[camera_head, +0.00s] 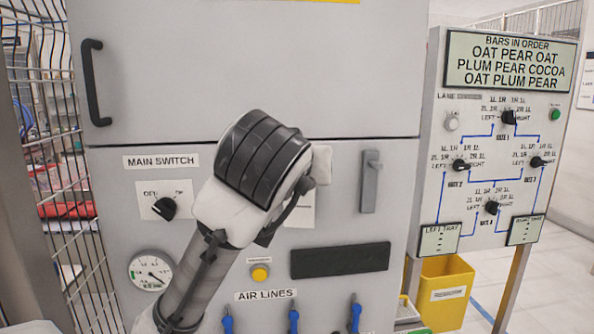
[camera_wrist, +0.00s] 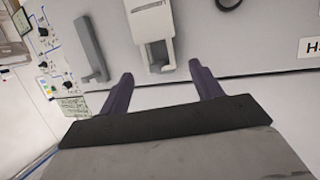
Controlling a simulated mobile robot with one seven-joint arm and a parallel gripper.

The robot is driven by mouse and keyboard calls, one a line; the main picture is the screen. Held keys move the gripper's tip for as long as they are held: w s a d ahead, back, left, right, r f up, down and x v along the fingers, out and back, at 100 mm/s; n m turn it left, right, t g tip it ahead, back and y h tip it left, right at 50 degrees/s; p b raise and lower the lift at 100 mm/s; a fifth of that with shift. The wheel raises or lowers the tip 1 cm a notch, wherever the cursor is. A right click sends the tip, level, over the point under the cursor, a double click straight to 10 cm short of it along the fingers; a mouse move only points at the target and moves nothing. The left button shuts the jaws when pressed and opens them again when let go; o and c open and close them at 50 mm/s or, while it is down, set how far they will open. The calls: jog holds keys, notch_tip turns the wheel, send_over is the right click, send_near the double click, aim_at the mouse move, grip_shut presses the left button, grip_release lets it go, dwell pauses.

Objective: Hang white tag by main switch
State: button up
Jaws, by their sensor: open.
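The main switch (camera_head: 164,208) is a black rotary knob on a white plate, under the "MAIN SWITCH" label (camera_head: 161,161) on the grey cabinet, in the left of the head view. I cannot read its setting surely. My gripper (camera_wrist: 161,69) is open, its two dark fingers apart and empty in the wrist view. A white tag-like piece (camera_wrist: 150,22) on the cabinet face lies beyond the fingertips, roughly between them. I cannot tell for certain that it is the white tag. In the head view my own arm hides the fingers and partly covers a white sheet (camera_head: 301,208).
A grey latch handle (camera_head: 370,182) is right of my arm; it also shows in the wrist view (camera_wrist: 91,50). Below are a yellow button (camera_head: 260,273), a gauge (camera_head: 151,271) and blue air-line valves (camera_head: 293,320). A routing board (camera_head: 440,205) and a yellow bin (camera_head: 446,292) stand right.

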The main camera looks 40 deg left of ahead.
jog(key=b+v, duration=0.2)
jog(key=v, duration=0.9)
jog(key=shift+w+r, duration=0.1)
